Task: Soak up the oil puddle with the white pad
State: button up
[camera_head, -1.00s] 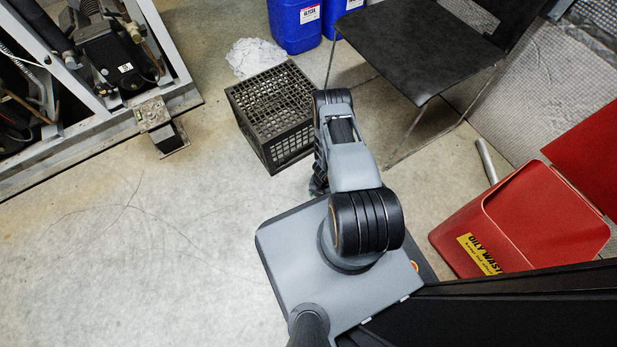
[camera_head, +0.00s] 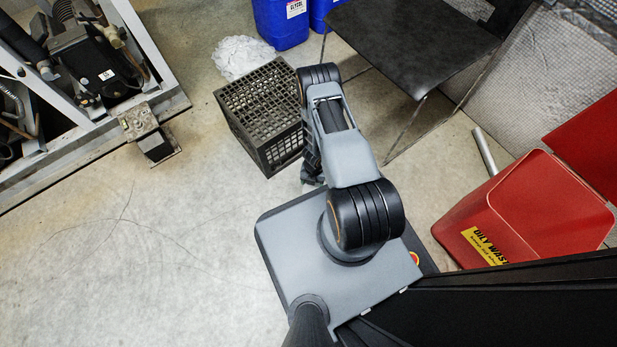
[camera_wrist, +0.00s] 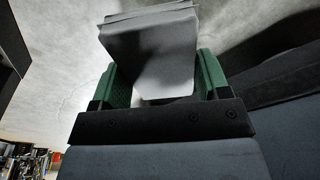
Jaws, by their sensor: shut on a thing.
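My gripper (camera_wrist: 157,72) shows in the wrist view with two green fingers. It is shut on the white pad (camera_wrist: 150,48), a folded piece that looks grey in shadow and sticks out beyond the fingertips. In the head view my arm hides most of the gripper, and the pad cannot be made out there. I cannot make out the oil puddle in either view.
A black crate (camera_head: 262,118) stands just ahead of my arm, with a crumpled white heap (camera_head: 240,57) and blue jugs (camera_head: 281,22) behind it. A black chair (camera_head: 408,45) and red oily-waste bin (camera_head: 515,215) stand right. The compressor rack (camera_head: 92,135) is left; floor between is clear.

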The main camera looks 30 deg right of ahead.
jog(key=shift+r+p, duration=1.35)
jog(key=shift+r, duration=0.8)
